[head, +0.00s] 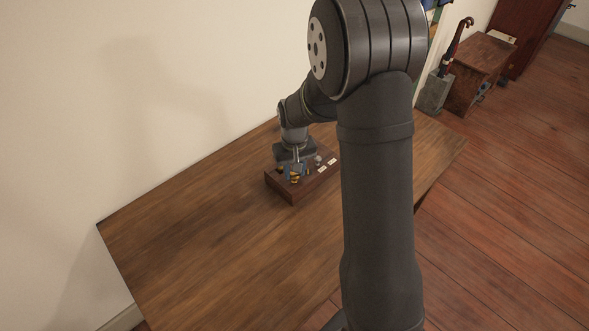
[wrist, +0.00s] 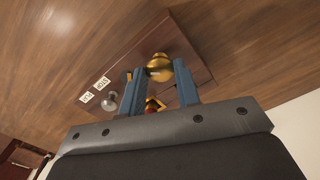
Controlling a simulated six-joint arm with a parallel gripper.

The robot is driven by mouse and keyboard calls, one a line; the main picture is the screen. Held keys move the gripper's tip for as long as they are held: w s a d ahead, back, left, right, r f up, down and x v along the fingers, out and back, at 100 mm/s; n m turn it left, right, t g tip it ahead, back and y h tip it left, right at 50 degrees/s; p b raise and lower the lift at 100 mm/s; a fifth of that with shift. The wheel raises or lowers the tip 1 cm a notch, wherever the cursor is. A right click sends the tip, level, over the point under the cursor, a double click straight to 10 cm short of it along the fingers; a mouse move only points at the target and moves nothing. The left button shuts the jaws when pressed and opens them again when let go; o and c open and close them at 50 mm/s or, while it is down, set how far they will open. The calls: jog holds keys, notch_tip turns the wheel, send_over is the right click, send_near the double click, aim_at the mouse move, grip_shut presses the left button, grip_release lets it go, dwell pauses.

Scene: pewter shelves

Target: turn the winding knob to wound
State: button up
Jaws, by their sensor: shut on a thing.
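A dark wooden box (head: 291,194) sits on the table and carries the fittings. In the wrist view a round gold knob (wrist: 158,64) on this box stands between the two blue fingertips of my gripper (wrist: 158,72), which is shut on it. I take it to be the winding knob. A small pale mark shows on its near side. A second gold piece with some red (wrist: 153,104) lies between the fingers, nearer the palm and partly hidden. In the head view my gripper (head: 296,170) is low over the box and hides part of it.
A grey-white ball knob (wrist: 109,101) stands on the box beside two small white labels (wrist: 94,90), whose print I cannot read clearly. The wooden table (head: 220,240) is bare around the box. A wall runs along its far left side. A wooden cabinet (head: 480,70) stands beyond.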

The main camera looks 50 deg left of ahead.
aim_at(294, 174)
jog(key=m, duration=0.5)
jog(key=shift+a+m, duration=0.1)
jog(key=shift+m, duration=2.4)
jog(key=o, duration=1)
jog(key=shift+r, duration=0.15)
notch_tip(294, 174, up, 17)
jog(key=shift+r, duration=0.15)
